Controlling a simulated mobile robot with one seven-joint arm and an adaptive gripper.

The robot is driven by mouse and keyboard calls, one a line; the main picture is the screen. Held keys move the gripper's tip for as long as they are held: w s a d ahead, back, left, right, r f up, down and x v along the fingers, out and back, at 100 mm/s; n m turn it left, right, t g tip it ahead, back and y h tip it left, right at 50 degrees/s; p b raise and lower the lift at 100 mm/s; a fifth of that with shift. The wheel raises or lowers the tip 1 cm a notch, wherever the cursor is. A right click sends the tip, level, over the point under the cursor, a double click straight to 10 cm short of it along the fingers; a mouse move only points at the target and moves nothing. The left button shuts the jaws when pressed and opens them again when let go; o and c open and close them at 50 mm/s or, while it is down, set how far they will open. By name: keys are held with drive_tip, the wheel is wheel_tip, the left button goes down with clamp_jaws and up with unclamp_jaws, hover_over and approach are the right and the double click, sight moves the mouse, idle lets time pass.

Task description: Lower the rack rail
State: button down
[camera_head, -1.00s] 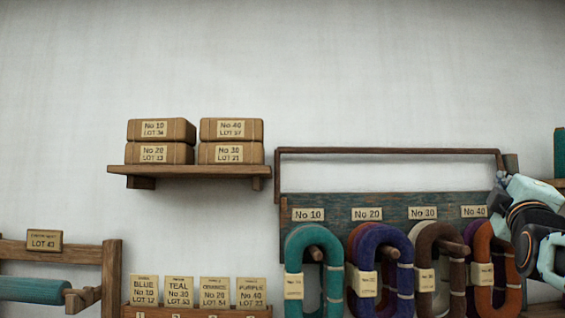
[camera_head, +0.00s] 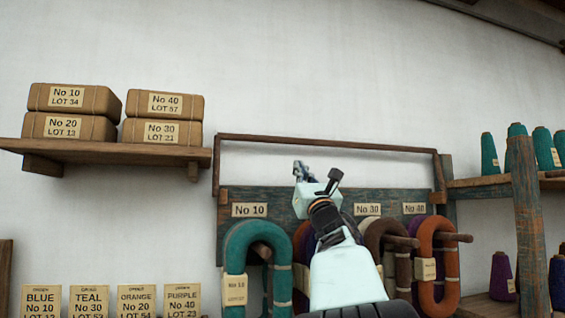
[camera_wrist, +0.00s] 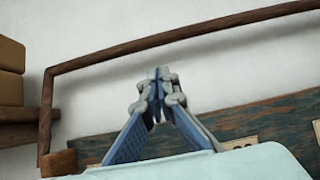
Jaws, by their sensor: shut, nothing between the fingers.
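The rack rail (camera_head: 325,143) is a thin dark brown bar on two side arms, standing raised above the blue-green board (camera_head: 290,200) of the skein rack. It also crosses the top of the wrist view (camera_wrist: 190,33), with its left side arm running down. My gripper (camera_head: 301,168) is in front of the rack, just below the rail in the head view and left of its middle. In the wrist view the gripper's fingertips (camera_wrist: 158,76) meet, with nothing between them, and appear below the bar and apart from it. My arm hides the No 20 label and part of the skeins.
Coloured skeins (camera_head: 258,240) hang on pegs under the board. A shelf with wrapped parcels (camera_head: 100,152) is at the left, close to the rail's left end. Cones (camera_head: 516,130) stand on shelves at the right, behind a wooden post (camera_head: 526,225). The wall above the rail is bare.

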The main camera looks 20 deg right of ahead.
drive_tip(key=p+x, duration=0.6)
drive_tip(key=x, duration=0.1)
drive_tip(key=shift+w+d+r, duration=0.1)
drive_tip(key=shift+r, duration=0.35)
drive_tip(key=shift+p+x, duration=0.6)
drive_tip(key=shift+x, duration=0.35)
drive_tip(key=shift+f, duration=0.2)
